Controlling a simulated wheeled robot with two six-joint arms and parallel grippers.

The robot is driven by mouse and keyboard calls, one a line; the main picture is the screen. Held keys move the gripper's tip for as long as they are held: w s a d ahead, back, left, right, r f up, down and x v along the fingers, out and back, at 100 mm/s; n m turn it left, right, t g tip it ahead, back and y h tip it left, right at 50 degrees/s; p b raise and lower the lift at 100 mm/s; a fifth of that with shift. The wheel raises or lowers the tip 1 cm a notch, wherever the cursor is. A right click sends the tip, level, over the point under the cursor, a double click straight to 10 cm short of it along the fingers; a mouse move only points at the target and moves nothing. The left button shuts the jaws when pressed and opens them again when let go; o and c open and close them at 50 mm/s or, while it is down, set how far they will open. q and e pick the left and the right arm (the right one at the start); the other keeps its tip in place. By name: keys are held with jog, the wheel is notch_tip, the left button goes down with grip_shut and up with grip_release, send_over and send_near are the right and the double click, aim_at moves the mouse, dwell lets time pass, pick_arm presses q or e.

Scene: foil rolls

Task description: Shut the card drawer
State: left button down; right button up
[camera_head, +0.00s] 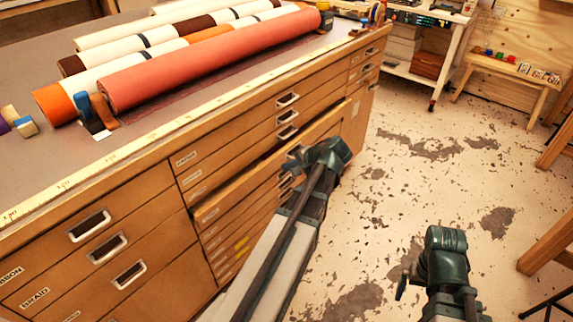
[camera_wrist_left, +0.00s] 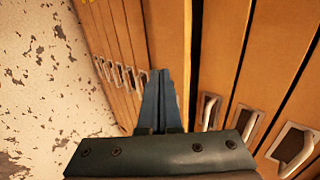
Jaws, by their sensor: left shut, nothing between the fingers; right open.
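A wooden drawer (camera_head: 236,196) in the middle column of the cabinet stands out a little from the fronts around it, with a dark gap above it. Its label is too small to read, so I cannot tell for sure that it is the card drawer. My left gripper (camera_head: 292,160) is shut and empty at this drawer's front, hiding part of it. In the left wrist view the closed fingers (camera_wrist_left: 160,98) point at the protruding drawer front (camera_wrist_left: 166,35); I cannot tell whether they touch. My right gripper (camera_head: 402,284) is open and empty over the floor, away from the cabinet.
Other drawers with metal handles (camera_head: 108,248) sit flush at left. Red (camera_head: 205,62) and white rolls lie on the cabinet top. A low bench (camera_head: 510,75) and a white cart (camera_head: 440,60) stand at the back right. The worn floor (camera_head: 420,175) between is clear.

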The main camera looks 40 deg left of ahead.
pick_arm(q)
jog(key=p+v, duration=0.6)
jog(key=v, duration=0.3)
jog(key=shift+d+r, duration=0.2)
jog(key=shift+r, duration=0.15)
jog(key=c, duration=1.4)
grip_release()
jog(key=shift+f, duration=0.1)
jog(key=o, duration=0.4)
jog(key=w+f+y+b, duration=0.1)
jog(key=b, duration=0.2)
jog(key=w+f+b, duration=0.2)
jog(key=b, duration=0.1)
jog(key=w+d+f+y+b, duration=0.1)
jog(key=w+f+b, duration=0.1)
jog(key=b, duration=0.1)
jog(key=shift+w+d+f+y+b, duration=0.1)
jog(key=shift+w+f+y+b, duration=0.05)
jog(key=shift+f+y+b, duration=0.15)
jog(key=shift+o, duration=0.2)
jog(key=w+d+f+y+b, duration=0.2)
jog(key=w+d+y+b, duration=0.25)
jog(key=b, duration=0.35)
jog(key=w+a+f+b, duration=0.2)
jog(key=a+b, duration=0.1)
jog(key=a, duration=1.1)
jog(key=shift+a+f+h, duration=0.2)
jog(key=shift+f+h, duration=0.1)
jog(key=shift+h, duration=0.15)
jog(key=shift+c, duration=0.2)
